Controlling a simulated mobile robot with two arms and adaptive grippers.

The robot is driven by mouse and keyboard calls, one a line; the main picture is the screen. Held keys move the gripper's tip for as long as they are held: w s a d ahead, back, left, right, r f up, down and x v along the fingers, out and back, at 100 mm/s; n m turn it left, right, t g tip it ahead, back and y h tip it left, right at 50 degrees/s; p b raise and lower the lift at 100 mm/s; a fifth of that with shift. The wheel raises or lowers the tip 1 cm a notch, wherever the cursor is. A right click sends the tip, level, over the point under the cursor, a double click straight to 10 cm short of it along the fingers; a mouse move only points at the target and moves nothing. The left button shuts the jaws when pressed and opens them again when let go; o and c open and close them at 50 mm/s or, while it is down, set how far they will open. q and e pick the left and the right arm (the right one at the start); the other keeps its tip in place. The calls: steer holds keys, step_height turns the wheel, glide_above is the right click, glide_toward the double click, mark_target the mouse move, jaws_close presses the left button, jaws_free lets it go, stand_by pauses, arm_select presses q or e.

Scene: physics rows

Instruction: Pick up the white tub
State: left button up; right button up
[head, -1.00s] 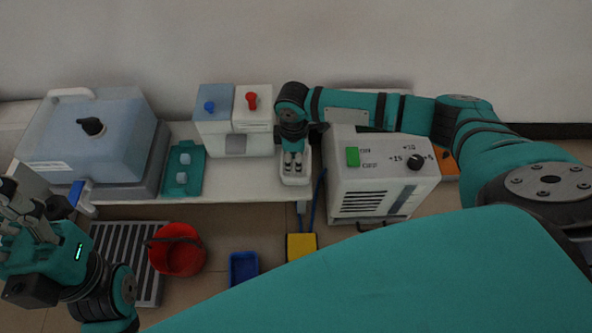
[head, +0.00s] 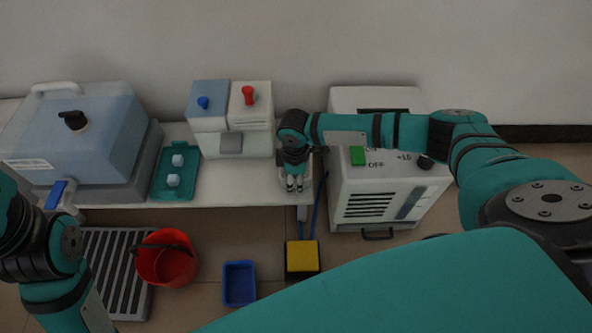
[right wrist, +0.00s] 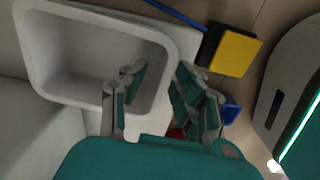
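The white tub (right wrist: 168,45) is open-topped with rounded corners and looks empty in the right wrist view. In the head view the white tub (head: 283,186) stands at the right end of the white bench, mostly hidden under my right gripper (head: 294,184). In the right wrist view my right gripper (right wrist: 160,88) is open. One finger is over the tub's inside and the other is outside its near wall, with the wall between them and a gap to the inner finger. My left arm shows at the left edge of the head view, but its gripper is out of view.
A white box with a green button (head: 358,155) stands close right of the tub. A two-part dispenser (head: 250,118) and a teal tray (head: 157,192) are to the left on the bench (head: 230,185). A red bucket (head: 166,265), blue bin (head: 239,284) and yellow-topped block (head: 302,256) are on the floor.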

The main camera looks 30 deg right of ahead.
jaws_close()
steer(key=shift+r, duration=0.1)
stand_by(0.3)
